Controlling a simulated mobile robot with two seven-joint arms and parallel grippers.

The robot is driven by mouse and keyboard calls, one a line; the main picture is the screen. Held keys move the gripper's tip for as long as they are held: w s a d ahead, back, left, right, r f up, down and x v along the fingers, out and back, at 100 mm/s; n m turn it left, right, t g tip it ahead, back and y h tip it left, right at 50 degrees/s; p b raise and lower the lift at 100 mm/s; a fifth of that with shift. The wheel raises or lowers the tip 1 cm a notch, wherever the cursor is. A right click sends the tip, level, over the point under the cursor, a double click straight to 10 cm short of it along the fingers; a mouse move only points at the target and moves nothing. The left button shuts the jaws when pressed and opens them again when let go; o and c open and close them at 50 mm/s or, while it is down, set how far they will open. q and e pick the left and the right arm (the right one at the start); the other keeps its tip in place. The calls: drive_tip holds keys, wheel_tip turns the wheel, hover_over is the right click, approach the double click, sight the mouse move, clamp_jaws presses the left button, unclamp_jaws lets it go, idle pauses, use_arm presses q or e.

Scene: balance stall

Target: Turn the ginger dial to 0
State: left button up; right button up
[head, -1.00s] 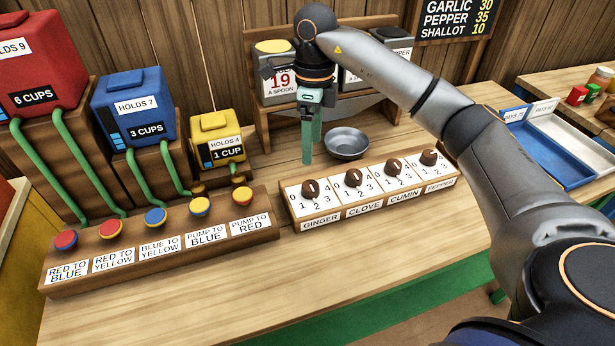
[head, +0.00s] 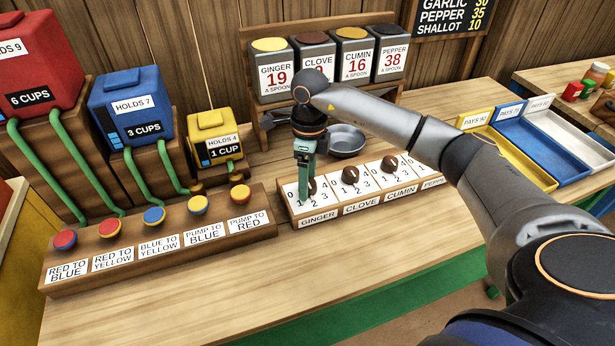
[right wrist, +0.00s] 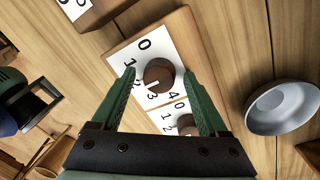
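The ginger dial is a brown knob (head: 312,185) on a white plate numbered 0 to 4, at the left end of the dial board (head: 350,213). My right gripper (head: 304,194) is over it in the head view and partly hides it. In the right wrist view the green fingers of my right gripper (right wrist: 160,74) are spread on either side of the ginger knob (right wrist: 160,74), with a gap visible. Whether the fingertips are down at knob height is hard to tell. My left gripper is not in view.
The clove dial (head: 350,175) and cumin dial (head: 390,164) stand close to the right. A grey bowl (head: 347,140) sits behind the board. A button board (head: 160,245) lies to the left. Spice tins (head: 289,70) stand on the rear rack. The front of the table is clear.

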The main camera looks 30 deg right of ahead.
clamp_jaws()
idle(0.4)
drive_tip(key=shift+m, duration=0.4)
drive_tip(key=m, duration=0.4)
drive_tip(key=shift+r+p, duration=0.1)
drive_tip(key=shift+p, duration=0.3)
drive_tip(key=m, duration=0.4)
drive_tip(key=shift+t+p, duration=0.3)
drive_tip(key=shift+p, duration=0.1)
drive_tip(key=m+p, duration=0.1)
drive_tip(key=m, duration=0.4)
drive_tip(key=shift+s+d, duration=0.1)
drive_tip(key=m, duration=0.4)
drive_tip(key=shift+t+p, duration=0.35)
drive_tip(key=shift+t, duration=0.05)
